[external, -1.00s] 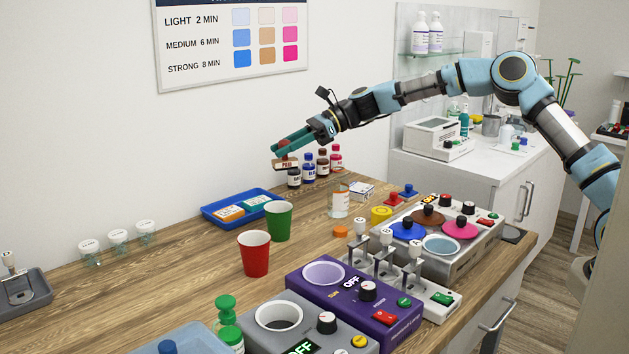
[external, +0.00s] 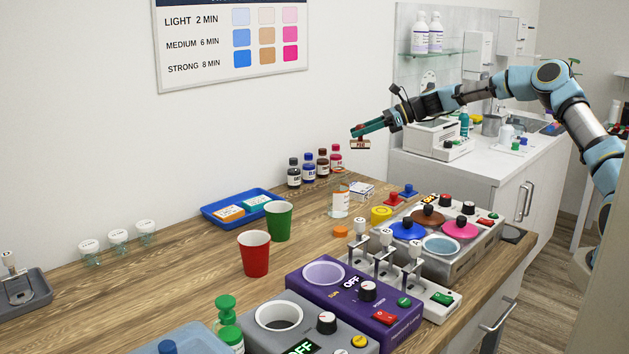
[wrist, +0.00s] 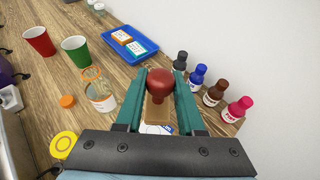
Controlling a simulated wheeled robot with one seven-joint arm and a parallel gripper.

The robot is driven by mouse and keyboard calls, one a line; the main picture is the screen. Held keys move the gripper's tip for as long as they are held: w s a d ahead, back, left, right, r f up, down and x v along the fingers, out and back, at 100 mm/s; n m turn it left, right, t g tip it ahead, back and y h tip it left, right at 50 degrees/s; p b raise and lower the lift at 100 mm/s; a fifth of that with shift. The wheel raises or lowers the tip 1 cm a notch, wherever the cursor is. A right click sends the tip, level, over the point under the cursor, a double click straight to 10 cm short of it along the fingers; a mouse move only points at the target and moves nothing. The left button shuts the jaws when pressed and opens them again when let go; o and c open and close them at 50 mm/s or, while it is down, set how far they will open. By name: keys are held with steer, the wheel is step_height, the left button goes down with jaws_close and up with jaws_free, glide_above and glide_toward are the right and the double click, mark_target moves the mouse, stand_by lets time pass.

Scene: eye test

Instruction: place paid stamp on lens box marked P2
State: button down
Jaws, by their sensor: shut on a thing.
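The paid stamp (external: 360,144) has a wooden block with a pale label and a red knob handle. My gripper (external: 354,132) is shut on it and holds it in the air above the back of the counter. In the wrist view the red knob of the stamp (wrist: 160,86) is between the teal fingers (wrist: 159,98). An orange-and-white box (external: 229,213) and a teal-and-white box (external: 255,203) lie in a blue tray (external: 207,217). A small white box (external: 362,190) lies on the counter below the stamp. I cannot read P2 on any box.
Several small bottles (external: 309,171) stand against the wall. A glass jar (external: 340,204) stands beside the white box. Red (external: 254,257) and green (external: 279,224) cups stand in front of the tray. A device with coloured lids (external: 440,245) is at right. The left counter has free room.

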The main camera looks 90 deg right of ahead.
steer(key=p, duration=0.3)
glide_above(359, 187)
step_height(359, 187, down, 12)
steer(key=shift+d+f, duration=0.1)
steer(key=shift+f, duration=0.1)
steer(key=c, duration=0.5)
jaws_free()
steer(key=shift+r, duration=0.2)
steer(key=shift+b+v, duration=2.1)
steer(key=shift+v, duration=3.85)
